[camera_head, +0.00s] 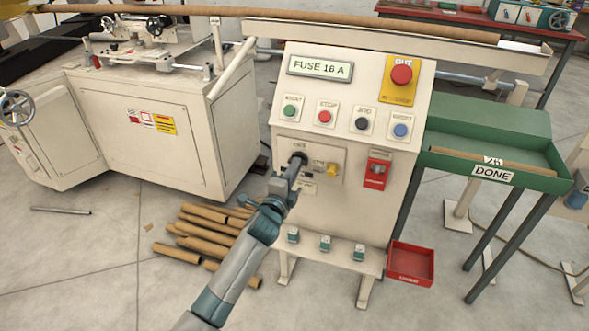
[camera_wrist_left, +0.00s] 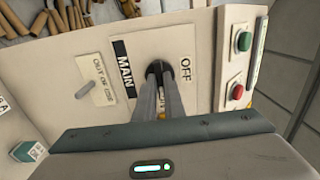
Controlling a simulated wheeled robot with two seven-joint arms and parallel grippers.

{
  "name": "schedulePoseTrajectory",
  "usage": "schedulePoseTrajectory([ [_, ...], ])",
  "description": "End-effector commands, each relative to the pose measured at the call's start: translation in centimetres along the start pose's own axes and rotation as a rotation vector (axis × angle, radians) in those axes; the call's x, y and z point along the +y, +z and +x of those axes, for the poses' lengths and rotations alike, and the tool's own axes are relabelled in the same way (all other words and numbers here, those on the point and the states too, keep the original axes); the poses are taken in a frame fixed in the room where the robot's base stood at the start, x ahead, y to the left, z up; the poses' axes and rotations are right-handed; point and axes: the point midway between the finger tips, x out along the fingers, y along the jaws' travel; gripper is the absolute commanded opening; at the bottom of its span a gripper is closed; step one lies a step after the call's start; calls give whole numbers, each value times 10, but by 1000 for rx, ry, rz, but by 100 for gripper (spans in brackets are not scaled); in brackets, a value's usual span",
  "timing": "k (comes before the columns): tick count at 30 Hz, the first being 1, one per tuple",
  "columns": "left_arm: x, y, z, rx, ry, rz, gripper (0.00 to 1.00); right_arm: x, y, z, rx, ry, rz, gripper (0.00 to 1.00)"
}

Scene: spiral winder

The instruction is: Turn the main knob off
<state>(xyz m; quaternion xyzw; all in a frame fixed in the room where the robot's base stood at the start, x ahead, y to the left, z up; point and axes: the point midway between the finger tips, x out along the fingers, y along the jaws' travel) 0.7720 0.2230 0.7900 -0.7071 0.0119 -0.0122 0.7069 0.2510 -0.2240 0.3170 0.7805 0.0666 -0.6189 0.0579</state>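The main knob (camera_head: 299,158) is a dark knob on a pale plate on the front of the cream control box (camera_head: 350,135). In the left wrist view the knob (camera_wrist_left: 157,67) sits beside the words MAIN and OFF. My left gripper (camera_head: 293,168) reaches it from below left. In the left wrist view its two long grey fingers (camera_wrist_left: 160,78) are close together with their tips at the knob, which they partly cover; they look shut on it. The knob's pointer direction is hidden. My right gripper is in neither view.
Buttons and a FUSE 16 A display (camera_head: 320,68) are above. A red bin (camera_head: 411,263) and a green DONE tray (camera_head: 548,183) stand to the right.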

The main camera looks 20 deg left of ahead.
Motion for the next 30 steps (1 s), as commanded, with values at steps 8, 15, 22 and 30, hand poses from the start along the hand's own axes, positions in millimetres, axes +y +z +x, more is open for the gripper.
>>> schedulePoseTrajectory([
  [8,0,0,0,0,1,-12,0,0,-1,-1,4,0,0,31],
  [15,0,0,0,0,1,-83,0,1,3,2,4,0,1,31],
  [22,0,0,-1,-1,3,-229,0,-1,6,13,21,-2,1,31],
  [30,-1,0,-1,-2,3,-471,0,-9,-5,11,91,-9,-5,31],
])
